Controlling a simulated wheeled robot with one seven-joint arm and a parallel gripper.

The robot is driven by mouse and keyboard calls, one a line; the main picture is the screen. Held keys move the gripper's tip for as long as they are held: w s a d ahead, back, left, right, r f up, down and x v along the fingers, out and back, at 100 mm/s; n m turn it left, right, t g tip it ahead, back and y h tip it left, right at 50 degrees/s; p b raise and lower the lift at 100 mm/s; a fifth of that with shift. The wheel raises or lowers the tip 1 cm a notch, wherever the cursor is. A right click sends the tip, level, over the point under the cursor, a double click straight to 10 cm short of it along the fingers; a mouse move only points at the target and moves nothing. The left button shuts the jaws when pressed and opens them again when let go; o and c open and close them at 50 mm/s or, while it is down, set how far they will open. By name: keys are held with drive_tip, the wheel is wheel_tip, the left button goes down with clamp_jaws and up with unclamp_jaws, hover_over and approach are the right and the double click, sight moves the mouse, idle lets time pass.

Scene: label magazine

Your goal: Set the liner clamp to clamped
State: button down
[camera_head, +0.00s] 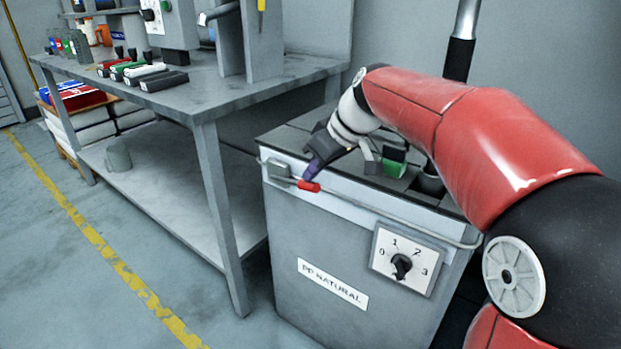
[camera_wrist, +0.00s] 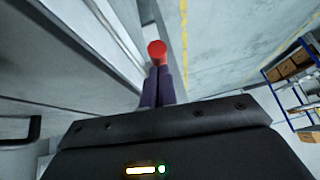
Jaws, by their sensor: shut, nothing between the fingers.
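The liner clamp is most likely the small lever with a red grip (camera_head: 308,186) at the upper front left of the grey cabinet (camera_head: 330,255). Its lever seems to run along the front rim, beside a light plate (camera_head: 278,168). In the wrist view the red grip's round end (camera_wrist: 157,48) shows just past my fingertips. My gripper (camera_head: 312,172) is shut and empty, with its dark purple fingers at the red grip, touching or very close. The shut fingers also show in the wrist view (camera_wrist: 158,85). I cannot tell the clamp's setting.
A dial (camera_head: 402,266) marked 0 to 3 and a "PP NATURAL" label (camera_head: 333,284) are on the cabinet front. A grey workbench (camera_head: 215,95) with several coloured items stands to the left. The floor in front of the bench is clear.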

sight(321, 187)
drive_tip(key=shift+s+d+f+t+y+b, duration=0.1)
drive_tip(key=shift+d+f+t+y+b, duration=0.05)
drive_tip(key=shift+f+b, duration=0.45)
drive_tip(key=shift+s+d+f+t+y+b, duration=0.1)
drive_tip(key=shift+d+f+t+y+b, duration=0.05)
drive_tip(key=shift+f+b, duration=0.45)
drive_tip(key=shift+s+d+f+b, duration=0.25)
drive_tip(key=shift+d+f+b, duration=0.05)
drive_tip(key=shift+f+b, duration=0.3)
drive_tip(key=shift+f, duration=0.15)
drive_tip(key=shift+r+p, duration=0.45)
drive_tip(key=p+v, duration=0.4)
drive_tip(key=v, duration=0.9)
drive_tip(key=s+d+f+m+h+p, duration=0.1)
drive_tip(key=s+d+f+m+h, duration=0.1)
drive_tip(key=s, duration=0.5)
drive_tip(key=s+d+f+m+t+h+p, duration=0.1)
drive_tip(key=s+d+f+m+h+p, duration=0.1)
drive_tip(key=s+f, duration=0.4)
drive_tip(key=s+d+f+m+h+p, duration=0.1)
drive_tip(key=s+d+f+m+h, duration=0.1)
drive_tip(key=s, duration=0.5)
wheel_tip(321, 187, down, 3)
drive_tip(key=d+m, duration=0.1)
drive_tip(key=m, duration=0.2)
drive_tip(key=shift+s+d+m+t, duration=0.25)
drive_tip(key=shift+s+m+t, duration=0.15)
